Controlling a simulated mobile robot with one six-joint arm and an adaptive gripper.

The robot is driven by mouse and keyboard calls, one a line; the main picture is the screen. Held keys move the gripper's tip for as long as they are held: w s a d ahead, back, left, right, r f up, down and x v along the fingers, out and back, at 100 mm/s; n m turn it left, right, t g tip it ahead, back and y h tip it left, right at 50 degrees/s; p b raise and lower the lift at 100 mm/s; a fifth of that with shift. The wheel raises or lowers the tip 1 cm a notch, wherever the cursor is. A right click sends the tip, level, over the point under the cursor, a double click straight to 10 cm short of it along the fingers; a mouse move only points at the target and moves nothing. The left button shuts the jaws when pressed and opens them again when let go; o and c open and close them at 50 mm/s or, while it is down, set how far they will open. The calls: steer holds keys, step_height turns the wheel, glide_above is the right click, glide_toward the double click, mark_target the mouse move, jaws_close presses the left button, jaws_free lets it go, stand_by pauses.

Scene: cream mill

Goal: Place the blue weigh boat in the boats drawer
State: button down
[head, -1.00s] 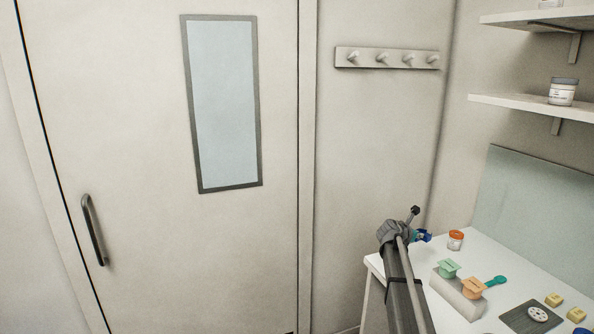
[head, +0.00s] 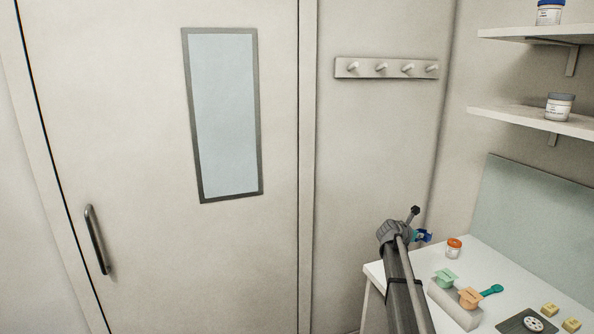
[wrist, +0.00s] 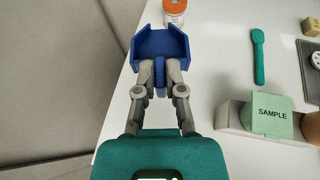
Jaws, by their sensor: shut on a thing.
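The blue weigh boat (wrist: 160,47) is an open tray with a short handle tab. My gripper (wrist: 160,78) is shut on that tab in the wrist view, holding the boat out ahead over the table's left edge. In the head view my gripper (head: 416,236) shows small past my arm, with a bit of the blue weigh boat (head: 425,236) beyond it. No drawer shows in either view.
Shelves (head: 535,119) hang above. A closed door (head: 150,150) stands left.

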step_height(320, 180, down, 6)
steer(key=b, duration=0.5)
steer(key=shift+b, duration=0.3)
steer(key=shift+r, duration=0.2)
step_height(320, 180, up, 7)
steer(key=p, duration=0.7)
step_height(320, 180, down, 7)
steer(key=b, duration=0.7)
steer(key=shift+f, duration=0.2)
steer(key=shift+r, duration=0.15)
step_height(320, 180, up, 7)
steer(key=p, duration=0.7)
step_height(320, 180, down, 7)
steer(key=b, duration=0.7)
stand_by(0.3)
stand_by(0.8)
